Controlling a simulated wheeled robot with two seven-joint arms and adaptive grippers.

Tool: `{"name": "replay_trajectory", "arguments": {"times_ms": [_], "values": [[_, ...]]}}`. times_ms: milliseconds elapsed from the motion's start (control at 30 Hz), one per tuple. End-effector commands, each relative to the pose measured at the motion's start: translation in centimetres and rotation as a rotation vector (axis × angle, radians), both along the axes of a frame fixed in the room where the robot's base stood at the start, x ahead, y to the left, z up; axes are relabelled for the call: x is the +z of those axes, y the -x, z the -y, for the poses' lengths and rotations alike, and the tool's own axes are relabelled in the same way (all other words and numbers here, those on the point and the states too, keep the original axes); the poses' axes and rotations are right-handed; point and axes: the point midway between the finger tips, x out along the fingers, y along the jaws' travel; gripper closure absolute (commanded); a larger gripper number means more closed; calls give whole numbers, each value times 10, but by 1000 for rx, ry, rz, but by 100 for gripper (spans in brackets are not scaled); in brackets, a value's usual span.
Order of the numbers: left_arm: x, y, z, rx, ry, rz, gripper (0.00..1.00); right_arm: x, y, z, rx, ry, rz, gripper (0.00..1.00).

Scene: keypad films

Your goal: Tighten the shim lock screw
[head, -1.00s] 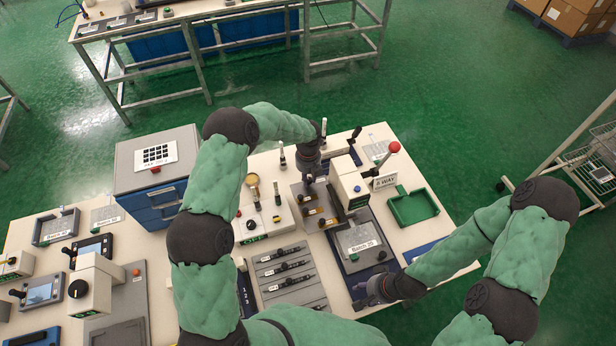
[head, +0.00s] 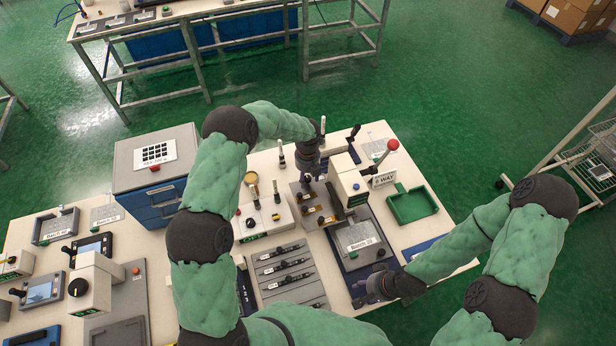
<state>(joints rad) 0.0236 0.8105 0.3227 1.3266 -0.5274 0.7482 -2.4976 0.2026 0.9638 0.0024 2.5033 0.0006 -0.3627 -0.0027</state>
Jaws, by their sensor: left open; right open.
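My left gripper (head: 311,181) is open and points down at the back edge of a small grey fixture (head: 318,217) with several brass-coloured pieces in it. The shim lock screw is too small to make out, and the gripper and wrist hide part of the fixture's back. A white press-like unit (head: 349,184) with a red-knobbed lever (head: 391,146) stands just right of the gripper. My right gripper (head: 365,289) is open at the front of the bench, near a tray marked Batch (head: 361,237); I see nothing between its fingers.
A grey rack (head: 285,268) with several dark tools lies left of the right gripper. A white control box (head: 264,219) with upright handles stands left of the fixture. A green tray (head: 412,206) is at the right. A blue drawer cabinet (head: 153,185) stands behind left.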

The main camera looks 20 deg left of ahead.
Motion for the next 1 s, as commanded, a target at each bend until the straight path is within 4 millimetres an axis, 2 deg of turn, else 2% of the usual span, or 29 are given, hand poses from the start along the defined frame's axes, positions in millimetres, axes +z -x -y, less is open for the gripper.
{"name": "replay_trajectory", "arguments": {"times_ms": [167,400,600,800,1000], "values": [[20,-1,0,1,0,3,50,0,0,0,0,0,0,56],[69,-1,1,-1,0,4,50,0,0,0,0,0,0,56],[100,0,2,-2,0,0,50,0,0,0,0,0,0,56],[117,1,2,-3,-1,-1,50,0,0,0,0,0,0,56],[119,1,2,-3,0,-1,50,0,0,0,0,0,0,56]]}}
